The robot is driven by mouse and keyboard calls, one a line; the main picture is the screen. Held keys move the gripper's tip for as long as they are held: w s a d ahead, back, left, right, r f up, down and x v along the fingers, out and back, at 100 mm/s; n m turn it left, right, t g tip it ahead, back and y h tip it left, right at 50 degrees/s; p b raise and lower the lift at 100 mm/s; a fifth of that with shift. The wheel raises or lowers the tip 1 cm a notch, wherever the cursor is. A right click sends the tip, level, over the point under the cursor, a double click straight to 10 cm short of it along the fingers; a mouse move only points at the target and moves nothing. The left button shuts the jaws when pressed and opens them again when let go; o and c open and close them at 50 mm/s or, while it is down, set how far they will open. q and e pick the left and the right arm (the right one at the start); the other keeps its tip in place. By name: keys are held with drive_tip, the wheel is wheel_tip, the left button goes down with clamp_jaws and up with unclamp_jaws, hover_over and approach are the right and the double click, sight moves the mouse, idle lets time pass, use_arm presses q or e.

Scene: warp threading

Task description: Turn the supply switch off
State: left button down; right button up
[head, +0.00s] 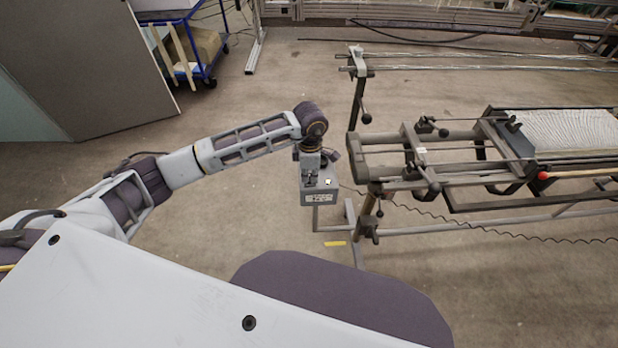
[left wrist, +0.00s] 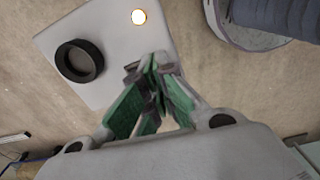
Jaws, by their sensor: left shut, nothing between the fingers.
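The grey supply box (head: 320,199) stands on a post beside the frame's near left end. In the left wrist view its pale top face (left wrist: 110,45) carries a raised black ring-shaped part (left wrist: 80,61) and a small lit lamp (left wrist: 138,17) with an orange rim. I cannot tell from the ring which way the switch is set. My left gripper (head: 311,182) points down over the box. In the left wrist view its green-padded fingers (left wrist: 152,68) are shut and empty, to the right of the black ring. I cannot tell if they touch the box. My right gripper is not in view.
The metal warping frame (head: 400,158) with clamps and levers stands just right of the box. A coiled dark cable (head: 485,228) runs rightward from there. A blue cart (head: 206,72) and a grey panel (head: 80,70) are at the back left. Floor left of the box is clear.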

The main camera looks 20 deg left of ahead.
sight(310, 181)
use_arm(q)
drive_tip(key=shift+f+b, duration=0.3)
drive_tip(key=shift+f, duration=0.1)
idle(0.4)
drive_tip(key=shift+r+p, duration=1.75)
drive_tip(key=shift+r, duration=1.75)
